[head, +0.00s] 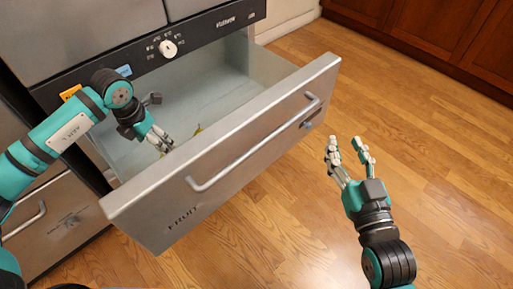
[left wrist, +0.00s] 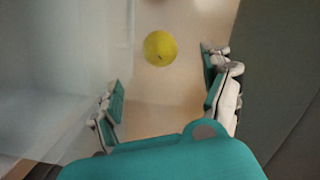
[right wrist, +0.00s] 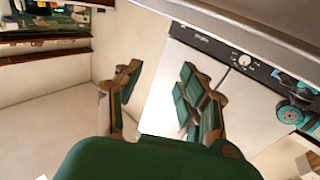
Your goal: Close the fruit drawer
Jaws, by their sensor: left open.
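The fruit drawer (head: 240,150) is pulled far out of the steel appliance in the head view. Its silver front carries the word FRUIT and a bar handle (head: 255,145). My left gripper (head: 162,143) is inside the drawer, behind its front panel, open and empty. A round yellow fruit (left wrist: 160,48) lies in the drawer ahead of the left fingers in the left wrist view. In the head view only a sliver of yellow shows above the drawer front. My right gripper (head: 348,147) is open and empty, over the floor to the right of the drawer front, apart from the handle.
A dark control panel with a white knob (head: 168,48) runs above the drawer opening. Another handled drawer front (head: 50,215) is at the lower left. Wooden cabinets (head: 430,35) stand at the upper right. The wood floor (head: 420,130) to the right is clear.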

